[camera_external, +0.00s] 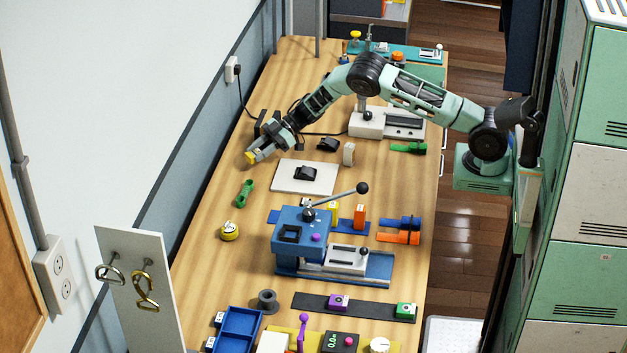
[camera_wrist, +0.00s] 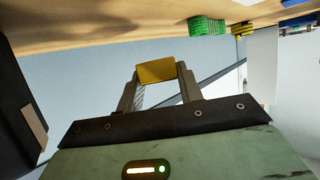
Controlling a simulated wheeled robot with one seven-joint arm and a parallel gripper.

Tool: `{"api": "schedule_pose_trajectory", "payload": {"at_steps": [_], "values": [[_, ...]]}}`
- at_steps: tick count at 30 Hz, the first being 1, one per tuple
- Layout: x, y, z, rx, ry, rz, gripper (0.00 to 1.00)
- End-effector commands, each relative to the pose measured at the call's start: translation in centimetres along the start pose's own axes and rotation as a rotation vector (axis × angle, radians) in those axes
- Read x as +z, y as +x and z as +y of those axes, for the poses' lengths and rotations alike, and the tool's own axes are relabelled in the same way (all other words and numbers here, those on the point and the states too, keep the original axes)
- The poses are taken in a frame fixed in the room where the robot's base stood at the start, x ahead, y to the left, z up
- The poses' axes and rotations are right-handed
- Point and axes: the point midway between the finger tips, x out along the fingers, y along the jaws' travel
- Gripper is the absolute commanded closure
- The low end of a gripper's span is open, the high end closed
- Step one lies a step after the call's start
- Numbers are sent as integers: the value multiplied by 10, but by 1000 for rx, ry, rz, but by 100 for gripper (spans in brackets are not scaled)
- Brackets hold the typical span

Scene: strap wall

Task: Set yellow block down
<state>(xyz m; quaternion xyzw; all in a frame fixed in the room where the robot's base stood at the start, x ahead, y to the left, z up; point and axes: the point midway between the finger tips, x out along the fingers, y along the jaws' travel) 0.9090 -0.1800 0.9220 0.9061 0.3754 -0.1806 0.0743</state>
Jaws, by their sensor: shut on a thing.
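The yellow block (camera_external: 251,157) is at the tip of my gripper (camera_external: 257,154), near the left edge of the wooden table in the external view. In the wrist view the yellow block (camera_wrist: 156,71) sits between the two fingertips of my gripper (camera_wrist: 157,80), which is shut on it. The table edge (camera_wrist: 110,32) shows above the block in that view. I cannot tell whether the block touches the tabletop or is held a little above it.
A white plate (camera_external: 323,183) with a black part is to the right. A blue lever press (camera_external: 303,235) stands farther forward. Bare wood (camera_external: 221,191) lies between the gripper and the near-left items.

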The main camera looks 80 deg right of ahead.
Motion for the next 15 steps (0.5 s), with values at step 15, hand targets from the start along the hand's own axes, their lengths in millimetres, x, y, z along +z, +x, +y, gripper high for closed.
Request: {"api": "schedule_pose_trajectory", "payload": {"at_steps": [15], "values": [[20,9,0,0,0,2,96]]}}
